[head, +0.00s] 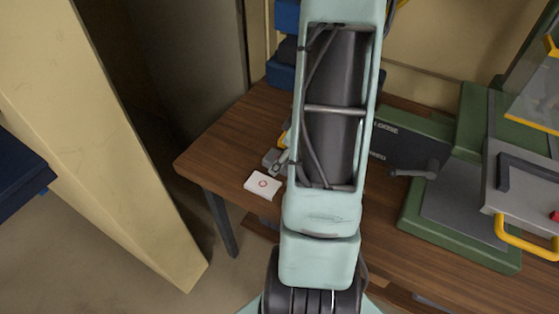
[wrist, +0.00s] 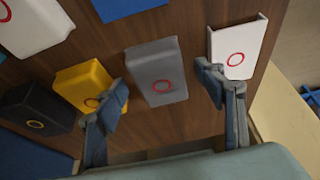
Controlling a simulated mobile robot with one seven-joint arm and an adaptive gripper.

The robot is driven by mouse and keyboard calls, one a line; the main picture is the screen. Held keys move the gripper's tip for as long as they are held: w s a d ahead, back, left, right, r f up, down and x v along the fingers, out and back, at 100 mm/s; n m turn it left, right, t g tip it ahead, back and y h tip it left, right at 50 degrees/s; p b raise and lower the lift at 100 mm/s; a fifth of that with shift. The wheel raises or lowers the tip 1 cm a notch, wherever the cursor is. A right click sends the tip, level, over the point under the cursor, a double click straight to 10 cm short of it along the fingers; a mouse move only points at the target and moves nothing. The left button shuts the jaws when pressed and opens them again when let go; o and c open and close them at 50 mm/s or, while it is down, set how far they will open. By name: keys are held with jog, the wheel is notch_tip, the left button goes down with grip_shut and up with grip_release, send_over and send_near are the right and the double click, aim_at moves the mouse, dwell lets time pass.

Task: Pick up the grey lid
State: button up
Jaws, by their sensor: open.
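The grey lid (wrist: 157,72), a block-like piece with a red ring on its face, lies on the wooden table in the middle of the wrist view. My gripper (wrist: 163,82) is open, with one finger to the left of the grey lid and the other to its right. The left finger overlaps the yellow piece in the picture, and the right finger overlaps the white one. I cannot tell whether either touches. In the head view the grey lid (head: 270,157) shows partly beside my arm, which hides most of the gripper.
A yellow piece (wrist: 84,86) and a black piece (wrist: 36,110) lie left of the grey lid; a white piece (wrist: 238,46) lies right, near the table edge. Blue and white pieces lie farther up. A green-and-grey machine (head: 450,215) stands at the right on the table (head: 225,150).

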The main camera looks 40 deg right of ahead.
jog(key=shift+w+f, duration=0.1)
jog(key=shift+f, duration=0.15)
jog(key=shift+c, duration=0.5)
jog(key=c, duration=1.1)
jog(key=shift+r, duration=0.15)
jog(key=shift+c, duration=0.2)
